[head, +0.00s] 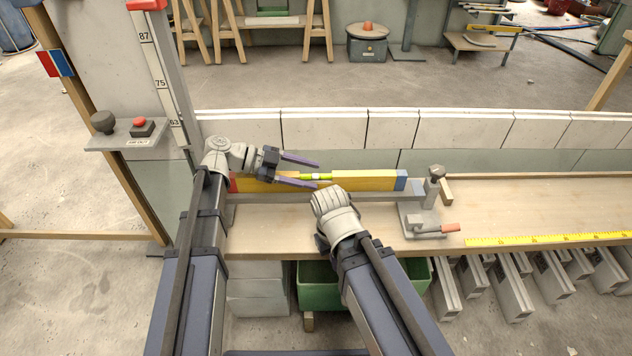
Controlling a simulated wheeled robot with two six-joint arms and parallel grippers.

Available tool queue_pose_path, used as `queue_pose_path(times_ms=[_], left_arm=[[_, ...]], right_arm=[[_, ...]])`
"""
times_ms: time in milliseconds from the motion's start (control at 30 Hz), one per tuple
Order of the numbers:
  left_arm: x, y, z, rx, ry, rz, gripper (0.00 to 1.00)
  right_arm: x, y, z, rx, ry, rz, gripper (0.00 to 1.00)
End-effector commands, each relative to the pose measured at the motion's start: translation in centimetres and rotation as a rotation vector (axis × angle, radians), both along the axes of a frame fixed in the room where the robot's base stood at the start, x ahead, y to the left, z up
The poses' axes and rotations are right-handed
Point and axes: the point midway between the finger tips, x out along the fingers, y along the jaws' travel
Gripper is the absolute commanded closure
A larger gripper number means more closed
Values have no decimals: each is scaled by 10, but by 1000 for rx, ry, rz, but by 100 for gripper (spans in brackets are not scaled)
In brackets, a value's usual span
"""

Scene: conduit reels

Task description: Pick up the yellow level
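The yellow level (366,181) lies lengthwise on the wooden bench, with a blue cap at its right end and a red one at its left. A green-yellow vial shows at its middle. My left gripper (317,175) is open over the left-middle part of the level, its fingers pointing right. One finger shows at the level's far side and the other across its near side. I cannot tell whether they touch it. My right arm's wrist hangs just in front of the level; its fingers do not show.
A grey metal clamp (414,221) with a red-handled lever stands on the bench (500,194) right of the level. A yellow tape (550,239) runs along the front edge. A low white wall (395,128) stands behind. A post with a red button (141,124) is at left.

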Motion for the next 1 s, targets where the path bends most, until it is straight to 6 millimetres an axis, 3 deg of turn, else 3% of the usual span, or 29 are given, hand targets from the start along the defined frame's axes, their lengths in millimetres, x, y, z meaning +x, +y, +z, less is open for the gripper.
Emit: queue_pose_path(times_ms=[67,500,1000], left_arm=[[0,0,0,0,0,0,50],[0,0,0,0,0,-1,100],[0,1,0,2,0,-2,100]], right_arm=[[0,0,0,0,0,0,100],[0,0,0,0,0,0,100],[0,0,0,0,0,0,100]])
